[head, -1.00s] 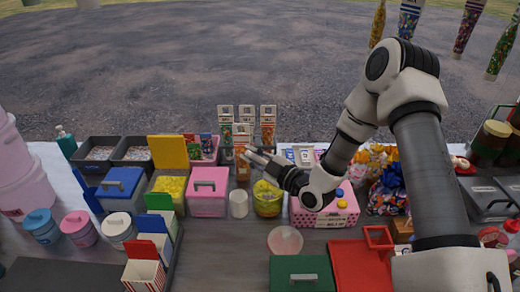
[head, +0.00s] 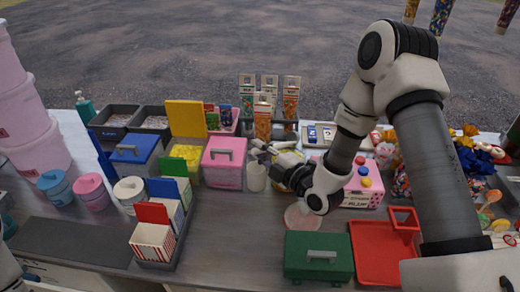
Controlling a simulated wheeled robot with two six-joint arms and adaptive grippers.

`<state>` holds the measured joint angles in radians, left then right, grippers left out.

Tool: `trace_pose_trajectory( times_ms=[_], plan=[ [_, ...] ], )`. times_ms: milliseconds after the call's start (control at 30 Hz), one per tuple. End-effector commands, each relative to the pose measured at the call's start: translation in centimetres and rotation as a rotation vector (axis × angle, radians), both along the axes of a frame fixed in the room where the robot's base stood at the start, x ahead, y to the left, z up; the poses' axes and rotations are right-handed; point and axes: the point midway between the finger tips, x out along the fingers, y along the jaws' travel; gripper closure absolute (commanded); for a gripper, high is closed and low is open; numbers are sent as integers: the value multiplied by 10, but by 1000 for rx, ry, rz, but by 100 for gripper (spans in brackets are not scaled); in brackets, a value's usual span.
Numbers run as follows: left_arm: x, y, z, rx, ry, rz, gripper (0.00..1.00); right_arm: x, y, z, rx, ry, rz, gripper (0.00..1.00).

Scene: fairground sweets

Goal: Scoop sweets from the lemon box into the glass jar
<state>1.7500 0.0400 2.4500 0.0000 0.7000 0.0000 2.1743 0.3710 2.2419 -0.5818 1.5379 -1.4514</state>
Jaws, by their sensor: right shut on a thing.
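The lemon box (head: 193,172) stands left of centre in the head view, its yellow lid (head: 186,118) raised and yellow sweets showing inside. The glass jar (head: 283,184) stands right of the pink lidded box. It is mostly hidden behind my right gripper; earlier it showed yellow sweets inside. My right gripper (head: 270,150) comes in from the right over the jar, fingers pointing left. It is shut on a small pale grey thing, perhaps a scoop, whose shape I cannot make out. My left gripper is not in view.
A pink lidded box (head: 223,168) and a white cup (head: 256,177) stand between the lemon box and jar. Bottles (head: 262,120) stand behind. A clear round dish (head: 302,216), green box (head: 318,262) and red tray (head: 380,262) lie in front. Bare counter is free at front centre.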

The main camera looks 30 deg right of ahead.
Motion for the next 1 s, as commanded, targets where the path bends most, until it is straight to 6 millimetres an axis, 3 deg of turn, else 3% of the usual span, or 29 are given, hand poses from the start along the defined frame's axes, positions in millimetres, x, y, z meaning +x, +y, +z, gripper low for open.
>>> trace_pose_trajectory(
  times_ms=[333,900,1000],
  plan=[
    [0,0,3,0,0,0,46,1,-1,3,10,2,0,100],
    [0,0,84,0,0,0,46,17,-62,90,583,166,-3,100],
    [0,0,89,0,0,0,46,19,-69,96,654,189,-3,100]
  ],
)
